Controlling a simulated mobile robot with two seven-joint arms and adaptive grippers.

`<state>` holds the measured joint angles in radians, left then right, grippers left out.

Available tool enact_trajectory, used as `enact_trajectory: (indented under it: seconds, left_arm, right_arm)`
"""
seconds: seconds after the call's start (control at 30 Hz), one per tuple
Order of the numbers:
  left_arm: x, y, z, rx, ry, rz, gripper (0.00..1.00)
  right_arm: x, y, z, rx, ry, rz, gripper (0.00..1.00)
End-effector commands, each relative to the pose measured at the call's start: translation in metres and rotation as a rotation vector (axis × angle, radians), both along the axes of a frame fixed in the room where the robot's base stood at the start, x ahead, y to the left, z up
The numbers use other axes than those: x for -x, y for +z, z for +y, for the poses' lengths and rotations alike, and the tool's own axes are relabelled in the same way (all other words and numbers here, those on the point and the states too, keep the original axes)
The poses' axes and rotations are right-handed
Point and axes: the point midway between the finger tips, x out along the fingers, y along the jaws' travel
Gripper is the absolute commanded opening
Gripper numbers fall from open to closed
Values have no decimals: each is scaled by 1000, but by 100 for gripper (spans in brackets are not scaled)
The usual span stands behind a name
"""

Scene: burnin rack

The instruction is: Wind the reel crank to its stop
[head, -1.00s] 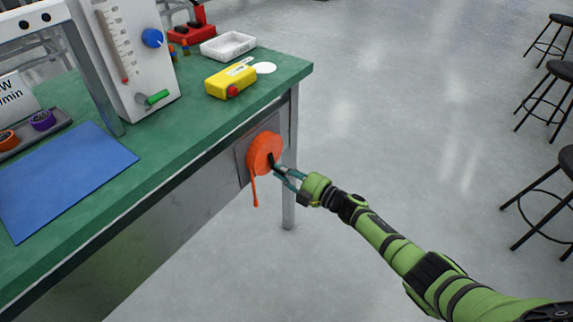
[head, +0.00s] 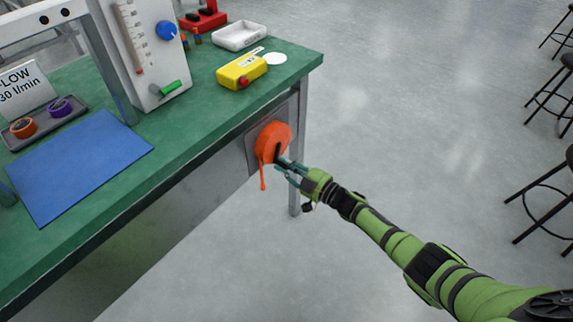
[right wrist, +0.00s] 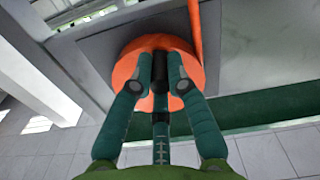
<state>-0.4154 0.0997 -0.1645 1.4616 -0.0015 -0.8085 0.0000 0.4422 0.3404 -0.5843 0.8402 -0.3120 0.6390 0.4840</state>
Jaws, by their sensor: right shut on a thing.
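The orange reel (head: 272,141) is mounted on a grey plate on the bench's front side, near its right end. An orange strap hangs from it, shorter now. The reel also shows in the right wrist view (right wrist: 126,68), with the strap (right wrist: 195,30) running past its edge. My right gripper (head: 286,168) is at the reel's face, shut on the black crank handle (right wrist: 160,72), which sits between its teal fingers. The crank's arm is mostly hidden behind the fingers. My left gripper is not in view.
The green bench top (head: 185,125) carries a yellow box (head: 240,72), a white tray (head: 239,36), a blue mat (head: 75,165) and a panel with a blue knob (head: 166,30). Open floor lies right of the bench; black stools (head: 548,190) stand at the far right.

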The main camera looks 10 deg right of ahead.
Motion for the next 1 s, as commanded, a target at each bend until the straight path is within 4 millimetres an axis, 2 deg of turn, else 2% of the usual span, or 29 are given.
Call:
enact_trajectory:
  seconds: [0.3,0.33,0.37,0.4,0.77,0.87,1.0]
  left_arm:
    - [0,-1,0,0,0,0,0]
    - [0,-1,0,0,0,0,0]
    - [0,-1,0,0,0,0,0]
    - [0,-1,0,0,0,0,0]
    - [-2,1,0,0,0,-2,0]
    - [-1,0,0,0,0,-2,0]
    - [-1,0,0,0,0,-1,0]
  right_arm:
    - [3,-4,2,3,6,5,0]
    - [3,-4,2,3,6,5,21]
    - [3,-4,2,3,6,5,33]
    - [3,-4,2,3,6,5,40]
    - [3,-2,-1,2,1,2,40]
    - [8,-2,-5,2,1,2,40]
    - [25,-3,-19,3,1,4,40]
